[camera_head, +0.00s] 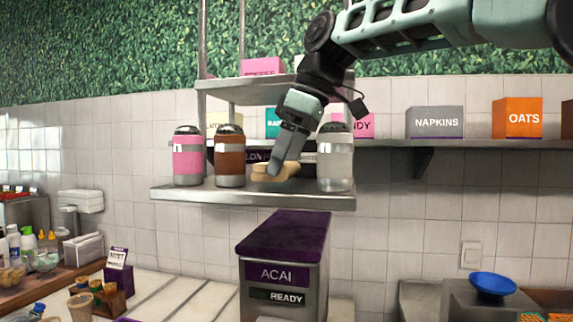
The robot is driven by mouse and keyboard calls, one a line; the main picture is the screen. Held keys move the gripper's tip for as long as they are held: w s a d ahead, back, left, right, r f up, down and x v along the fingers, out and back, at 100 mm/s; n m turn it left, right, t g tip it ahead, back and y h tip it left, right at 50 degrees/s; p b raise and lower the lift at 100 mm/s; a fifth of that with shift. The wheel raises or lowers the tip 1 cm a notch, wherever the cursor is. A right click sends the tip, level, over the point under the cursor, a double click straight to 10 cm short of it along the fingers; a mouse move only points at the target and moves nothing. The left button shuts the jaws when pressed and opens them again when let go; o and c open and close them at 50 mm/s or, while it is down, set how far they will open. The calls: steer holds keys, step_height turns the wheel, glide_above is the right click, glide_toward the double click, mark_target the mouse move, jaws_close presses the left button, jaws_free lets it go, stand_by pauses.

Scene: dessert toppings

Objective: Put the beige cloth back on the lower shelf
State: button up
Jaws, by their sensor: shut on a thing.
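The beige cloth (264,174) is at my gripper (277,166), over the lower metal shelf (240,196). My gripper points down from the upper right and is shut on the cloth. The cloth is between the brown-banded shaker and the clear shaker. It appears low over the shelf surface; I cannot tell whether it touches. Part of the cloth is hidden by the fingers.
A pink shaker (188,158) and a brown shaker (230,157) stand left of the cloth, a clear shaker (335,162) right. An upper shelf (240,93) is above. An acai container (284,245) stands below. Napkins (435,123) and oats boxes (517,119) sit right.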

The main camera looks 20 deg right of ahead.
steer(key=shift+f, duration=0.7)
steer(key=shift+f, duration=0.2)
steer(key=o, duration=1)
steer(key=shift+r, duration=0.1)
steer(key=shift+c, duration=0.2)
steer(key=v, duration=1.2)
steer(key=shift+r, duration=0.1)
